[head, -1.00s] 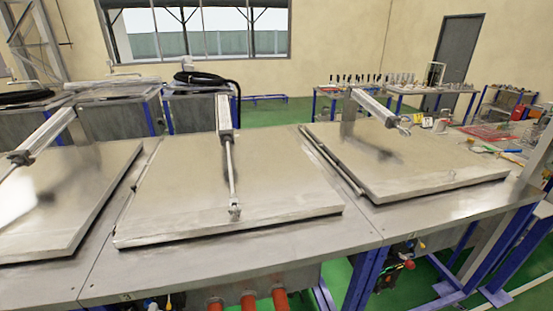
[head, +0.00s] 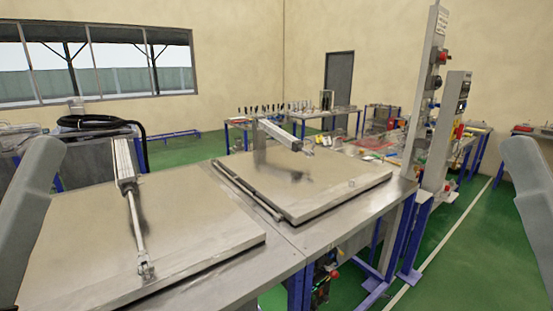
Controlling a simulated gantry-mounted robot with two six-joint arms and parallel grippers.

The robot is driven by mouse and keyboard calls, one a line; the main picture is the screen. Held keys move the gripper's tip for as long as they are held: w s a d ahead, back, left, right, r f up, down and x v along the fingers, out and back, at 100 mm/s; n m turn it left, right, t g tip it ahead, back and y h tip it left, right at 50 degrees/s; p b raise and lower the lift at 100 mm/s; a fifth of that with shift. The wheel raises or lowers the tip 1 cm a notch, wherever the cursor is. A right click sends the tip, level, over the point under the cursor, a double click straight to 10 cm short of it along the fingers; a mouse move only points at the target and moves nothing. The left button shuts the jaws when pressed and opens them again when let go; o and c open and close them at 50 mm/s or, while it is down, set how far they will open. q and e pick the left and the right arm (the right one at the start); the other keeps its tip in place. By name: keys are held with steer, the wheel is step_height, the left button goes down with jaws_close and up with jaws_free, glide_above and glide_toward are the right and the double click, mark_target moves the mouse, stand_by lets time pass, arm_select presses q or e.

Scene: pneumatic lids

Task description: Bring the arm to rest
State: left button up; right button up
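My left arm shows as a grey link at the left edge of the head view, and my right arm as a grey link at the right edge. Both links stand upright. Neither gripper is in view. A flat metal lid (head: 185,215) lies shut on the steel bench at the lower left, with a pneumatic cylinder (head: 124,165) and its rod above it. A second metal lid (head: 335,190) lies shut farther right, with its own cylinder (head: 280,135).
A tall post with red buttons (head: 425,110) and a shorter control post (head: 450,130) stand right of the bench. Blue-framed tables with tools (head: 290,117) stand at the back. Green floor (head: 470,265) with a white line is open at the lower right.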

arm_select(q)
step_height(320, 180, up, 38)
steer(key=p, duration=3.5)
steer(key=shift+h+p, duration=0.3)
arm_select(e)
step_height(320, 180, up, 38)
